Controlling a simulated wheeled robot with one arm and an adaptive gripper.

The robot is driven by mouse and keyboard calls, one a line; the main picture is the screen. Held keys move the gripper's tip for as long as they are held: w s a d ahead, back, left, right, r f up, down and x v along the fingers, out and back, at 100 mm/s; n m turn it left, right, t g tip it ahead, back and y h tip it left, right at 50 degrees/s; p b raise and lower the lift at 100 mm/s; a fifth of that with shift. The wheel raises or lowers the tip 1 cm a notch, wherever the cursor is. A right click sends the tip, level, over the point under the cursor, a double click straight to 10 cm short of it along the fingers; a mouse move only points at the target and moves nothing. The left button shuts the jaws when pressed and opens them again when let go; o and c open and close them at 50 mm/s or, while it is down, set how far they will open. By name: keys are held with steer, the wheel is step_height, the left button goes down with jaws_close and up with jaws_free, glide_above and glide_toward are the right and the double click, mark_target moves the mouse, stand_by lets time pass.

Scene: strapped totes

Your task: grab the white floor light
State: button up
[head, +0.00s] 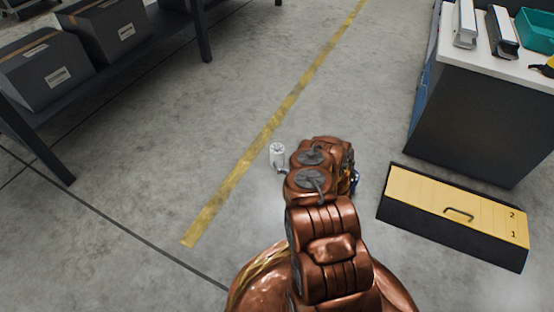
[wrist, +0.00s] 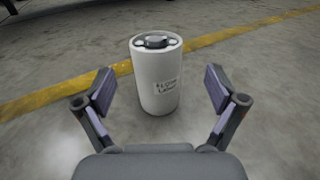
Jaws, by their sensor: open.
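The white floor light (head: 277,153) is a small upright cylinder on the concrete floor, just right of the yellow line in the head view. My gripper (wrist: 158,92) is open, one finger on each side of the picture, with the light centred between and slightly beyond the fingertips. No contact shows. In the head view my gripper is mostly hidden behind my copper-coloured arm.
A yellow line (head: 270,128) crosses the floor. A dark rack (head: 140,62) with strapped totes (head: 47,72) stands at the left. A white-topped workbench (head: 480,110) and a yellow-lidded box (head: 440,200) stand at the right. The floor around the light is clear.

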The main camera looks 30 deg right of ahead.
mark_target(277, 149)
steer(key=shift+w+a+r+b, duration=0.1)
steer(key=shift+w+b, duration=0.65)
steer(key=shift+w, duration=0.6)
steer(key=shift+w+a+b, duration=0.1)
steer(key=shift+w+b, duration=0.65)
steer(key=shift+w, duration=0.6)
steer(key=shift+w+r, duration=0.15)
steer(key=shift+w, duration=0.2)
steer(key=shift+c, duration=0.2)
steer(key=c, duration=1.7)
jaws_close()
steer(key=shift+r, duration=0.1)
